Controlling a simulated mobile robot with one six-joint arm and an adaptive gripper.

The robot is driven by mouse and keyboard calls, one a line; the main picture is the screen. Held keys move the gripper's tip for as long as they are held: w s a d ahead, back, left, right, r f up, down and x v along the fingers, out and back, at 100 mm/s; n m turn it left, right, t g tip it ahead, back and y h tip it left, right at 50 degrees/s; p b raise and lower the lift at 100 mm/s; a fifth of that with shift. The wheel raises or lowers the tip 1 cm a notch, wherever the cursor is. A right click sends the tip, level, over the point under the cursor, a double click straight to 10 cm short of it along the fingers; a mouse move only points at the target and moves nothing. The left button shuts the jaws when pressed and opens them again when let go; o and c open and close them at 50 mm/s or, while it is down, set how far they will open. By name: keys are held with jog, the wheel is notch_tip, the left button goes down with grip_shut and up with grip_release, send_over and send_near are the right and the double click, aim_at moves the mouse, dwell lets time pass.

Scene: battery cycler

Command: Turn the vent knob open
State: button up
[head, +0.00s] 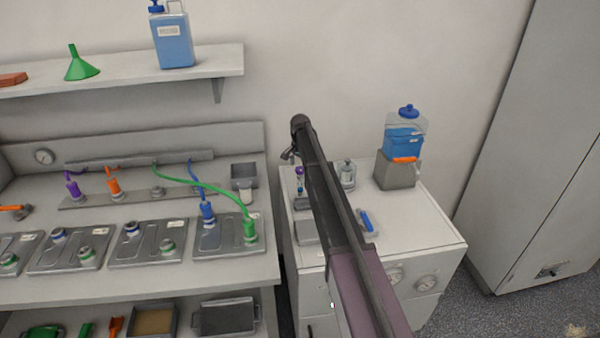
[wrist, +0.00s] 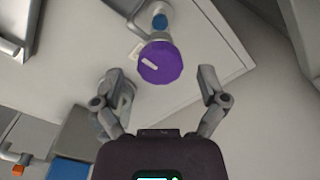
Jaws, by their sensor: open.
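A purple round knob (wrist: 161,62) with a white bar mark on its face shows in the wrist view; I take it to be the vent knob. It sits on a stem with a blue part (wrist: 160,22) behind it. In the head view the small purple knob (head: 299,171) stands at the left of the white cabinet top, just left of my arm. My gripper (wrist: 160,75) is open and empty. Its two fingers appear on either side of the knob, apart from it. In the head view my gripper (head: 288,154) is small and partly hidden by my arm.
The white cabinet top (head: 425,232) also holds a clear glass vessel (head: 347,174), a blue-handled item (head: 366,219) and a blue-filled container (head: 404,135) on a grey block (head: 396,172). A bench (head: 150,275) with hoses and plates stands left. A wall rises behind.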

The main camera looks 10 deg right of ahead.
jog(key=shift+f, duration=0.35)
jog(key=c, duration=1.1)
jog(key=shift+c, duration=0.2)
